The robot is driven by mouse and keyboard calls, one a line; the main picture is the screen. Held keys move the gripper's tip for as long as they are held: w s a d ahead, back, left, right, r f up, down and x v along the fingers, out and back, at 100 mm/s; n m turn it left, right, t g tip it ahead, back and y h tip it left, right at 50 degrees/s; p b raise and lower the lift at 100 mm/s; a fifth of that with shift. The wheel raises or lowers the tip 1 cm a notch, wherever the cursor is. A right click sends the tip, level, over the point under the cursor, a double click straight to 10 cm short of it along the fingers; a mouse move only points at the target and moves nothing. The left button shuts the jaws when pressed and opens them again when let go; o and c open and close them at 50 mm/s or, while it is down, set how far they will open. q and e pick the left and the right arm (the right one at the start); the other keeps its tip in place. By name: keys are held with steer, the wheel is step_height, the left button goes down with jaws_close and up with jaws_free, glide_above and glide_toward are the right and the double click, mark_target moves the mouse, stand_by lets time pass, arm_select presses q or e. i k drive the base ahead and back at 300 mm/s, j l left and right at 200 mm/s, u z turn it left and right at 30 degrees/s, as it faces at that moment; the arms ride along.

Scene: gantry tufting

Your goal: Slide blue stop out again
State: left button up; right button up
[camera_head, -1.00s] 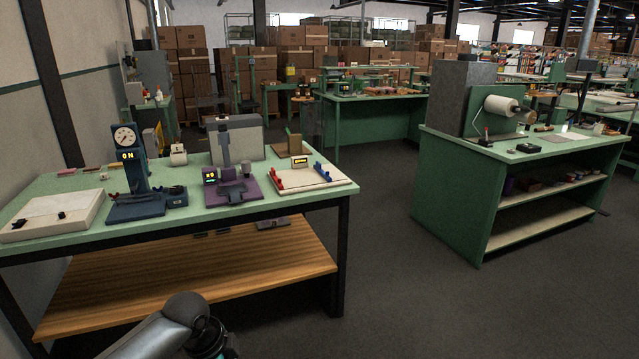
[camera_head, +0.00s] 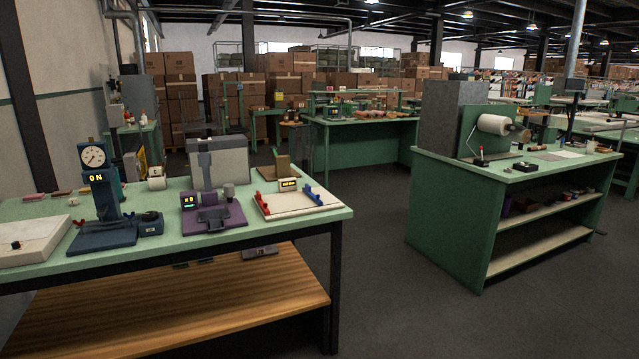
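The blue stop (camera_head: 314,195) is a small blue slider on the right side of a cream board (camera_head: 302,210). The board lies at the front right corner of the green-topped table (camera_head: 160,250). A red stop (camera_head: 266,199) sits on the board's left side. A small box with a lit yellow display (camera_head: 288,185) stands at the back of the board between the stops. The display text is too small to read. Neither of my grippers is in view, and nothing touches the blue stop.
Left of the board stand a purple-based device (camera_head: 211,215) and a dark blue gauge stand (camera_head: 98,238) reading "ON". A brown block (camera_head: 283,164) stands behind the board. A second green workbench (camera_head: 460,210) is at the right, with clear grey floor (camera_head: 380,290) between.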

mark_target(306, 190)
steer(key=i+j+z, duration=0.15)
steer(key=i, duration=0.35)
steer(key=i+j+z, duration=0.15)
steer(key=i, duration=0.35)
steer(key=i+j+z, duration=0.15)
steer(key=i+j, duration=0.15)
steer(key=i, duration=0.15)
